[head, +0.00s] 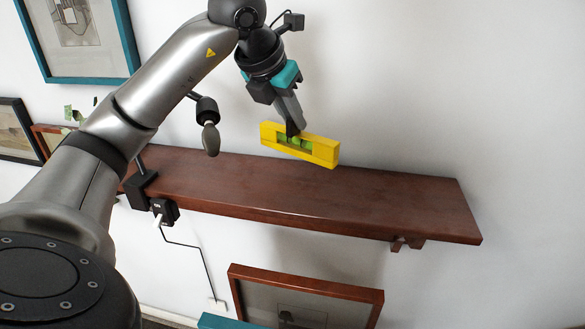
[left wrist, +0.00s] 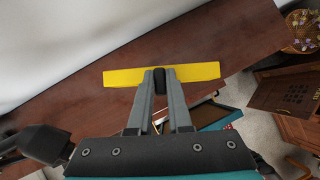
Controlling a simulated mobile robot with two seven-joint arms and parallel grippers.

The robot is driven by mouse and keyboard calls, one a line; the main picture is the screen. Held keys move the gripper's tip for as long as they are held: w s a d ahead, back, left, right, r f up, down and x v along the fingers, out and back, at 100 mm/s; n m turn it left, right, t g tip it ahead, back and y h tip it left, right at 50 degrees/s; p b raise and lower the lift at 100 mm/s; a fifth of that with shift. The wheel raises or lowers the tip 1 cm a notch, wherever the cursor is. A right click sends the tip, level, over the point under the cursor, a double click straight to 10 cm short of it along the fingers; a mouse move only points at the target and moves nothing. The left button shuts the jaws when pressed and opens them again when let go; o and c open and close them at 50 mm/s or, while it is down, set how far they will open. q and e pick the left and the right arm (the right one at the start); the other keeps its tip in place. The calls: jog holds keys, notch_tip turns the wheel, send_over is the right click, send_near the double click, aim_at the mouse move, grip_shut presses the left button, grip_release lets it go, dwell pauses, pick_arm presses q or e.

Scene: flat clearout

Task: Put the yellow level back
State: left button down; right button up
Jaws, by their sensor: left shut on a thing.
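The yellow level (head: 325,151) is a short yellow bar with green vials in its middle window. My left gripper (head: 293,131) is shut on the middle of the level. The level is at or just above the brown wooden shelf (head: 400,203), near the wall; I cannot tell whether it touches the shelf. In the left wrist view the level (left wrist: 198,73) lies across the fingertips of my left gripper (left wrist: 160,80), with the shelf (left wrist: 235,35) beyond it. My right gripper is not in view.
A small black device (head: 165,211) with a cable sits at the shelf's front left edge. Framed pictures (head: 75,40) hang on the wall at left, and a brown frame (head: 305,288) is below the shelf. The shelf's right part is bare. A wicker basket (left wrist: 303,28) shows at the right.

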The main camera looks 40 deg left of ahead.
aim_at(288, 137)
pick_arm(q)
notch_tip(288, 137, down, 6)
jog(key=shift+r+b, duration=0.15)
jog(key=shift+b, duration=0.5)
jog(key=shift+f+b, duration=0.45)
jog(key=shift+f, duration=1.35)
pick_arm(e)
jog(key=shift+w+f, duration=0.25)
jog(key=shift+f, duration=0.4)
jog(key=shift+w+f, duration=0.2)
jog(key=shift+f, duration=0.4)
pick_arm(q)
jog(key=shift+f, duration=0.2)
jog(key=c, duration=0.8)
grip_release()
jog(key=shift+c, duration=0.2)
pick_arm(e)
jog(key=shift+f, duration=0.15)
pick_arm(q)
jog(key=shift+r, duration=0.15)
jog(key=shift+r, duration=0.3)
jog(key=v, duration=1.1)
jog(key=shift+s+r, duration=0.2)
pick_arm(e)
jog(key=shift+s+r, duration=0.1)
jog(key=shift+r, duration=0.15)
pick_arm(q)
jog(key=shift+d, duration=0.15)
